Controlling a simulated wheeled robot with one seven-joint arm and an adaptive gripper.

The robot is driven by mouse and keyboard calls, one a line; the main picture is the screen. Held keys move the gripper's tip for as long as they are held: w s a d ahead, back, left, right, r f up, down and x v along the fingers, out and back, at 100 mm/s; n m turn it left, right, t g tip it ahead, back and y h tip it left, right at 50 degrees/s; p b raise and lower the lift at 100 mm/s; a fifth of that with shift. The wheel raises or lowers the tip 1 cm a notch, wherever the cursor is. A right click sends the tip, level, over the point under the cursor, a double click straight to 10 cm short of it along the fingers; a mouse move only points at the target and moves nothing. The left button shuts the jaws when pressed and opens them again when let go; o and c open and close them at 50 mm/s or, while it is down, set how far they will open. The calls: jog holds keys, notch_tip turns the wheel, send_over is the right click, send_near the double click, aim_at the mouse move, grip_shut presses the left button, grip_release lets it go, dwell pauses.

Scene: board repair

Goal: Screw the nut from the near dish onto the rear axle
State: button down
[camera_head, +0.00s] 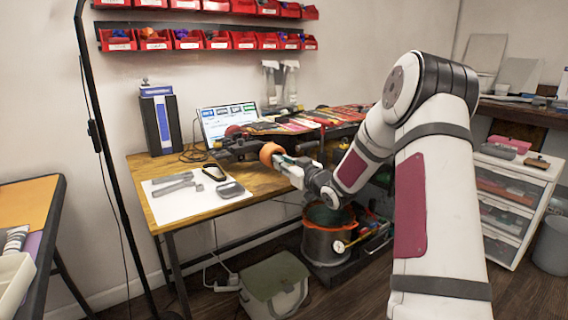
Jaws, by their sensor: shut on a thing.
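The board (318,120) lies upside down on a stand on the wooden workbench, its colourful underside up. A dark truck (235,147) shows at its near left end, with an orange wheel (268,152) on the right side. My gripper (281,161) is at the outer face of this wheel, shut, its fingers pointing left. The nut between the fingertips is too small to make out here, and the axle end is hidden. A grey dish (231,189) lies on the white mat near the bench's front edge; I cannot tell what is in it.
The white mat (170,208) also bears grey tools (173,184) and a small dark dish-like item (213,172). A laptop (228,122) and a blue-grey box (159,122) stand behind. A dark lamp pole (105,170) rises left of the bench. A pot (325,240) stands below my forearm.

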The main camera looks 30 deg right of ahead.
jog(key=m+p, duration=0.3)
jog(key=shift+r, duration=0.1)
jog(key=shift+m+p, duration=1.1)
jog(key=shift+m, duration=0.2)
jog(key=shift+m+p, duration=2.35)
jog(key=shift+m, duration=0.55)
